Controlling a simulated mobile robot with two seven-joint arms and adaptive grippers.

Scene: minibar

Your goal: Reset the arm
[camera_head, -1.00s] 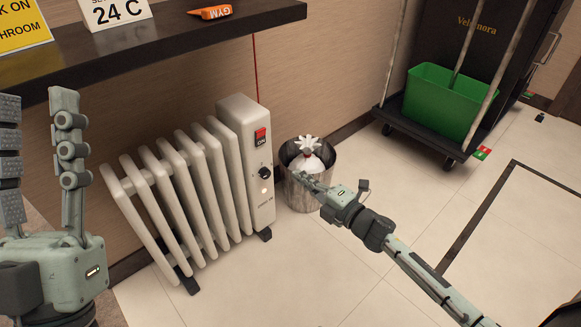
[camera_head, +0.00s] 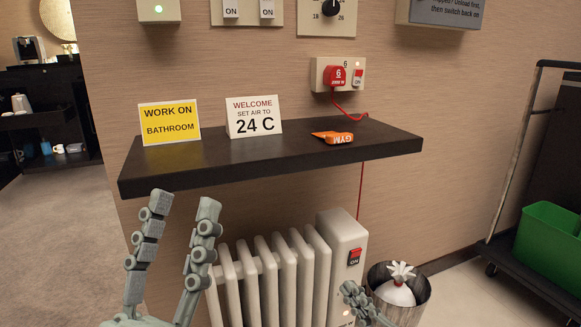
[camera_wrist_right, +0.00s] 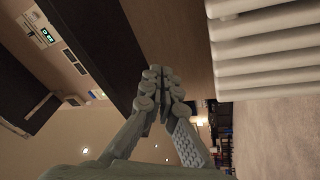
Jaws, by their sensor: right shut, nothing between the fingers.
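My left gripper (camera_head: 172,258) is at the lower left of the head view, below the front edge of the dark shelf. Its two fingers point up and stand apart with nothing between them. My right gripper (camera_head: 352,292) is at the bottom of the head view, between the white radiator (camera_head: 283,275) and the metal bin (camera_head: 412,308). In the right wrist view its fingers (camera_wrist_right: 163,78) meet and hold nothing. The radiator also shows at the upper right of that view (camera_wrist_right: 265,50).
The dark shelf (camera_head: 275,158) carries a yellow sign (camera_head: 170,123), a white 24 C sign (camera_head: 254,116) and an orange GYM tag (camera_head: 333,137). A red plug (camera_head: 335,76) sits in a wall socket above. A cart with a green bin (camera_head: 550,245) stands at the right. Open carpet lies at the left.

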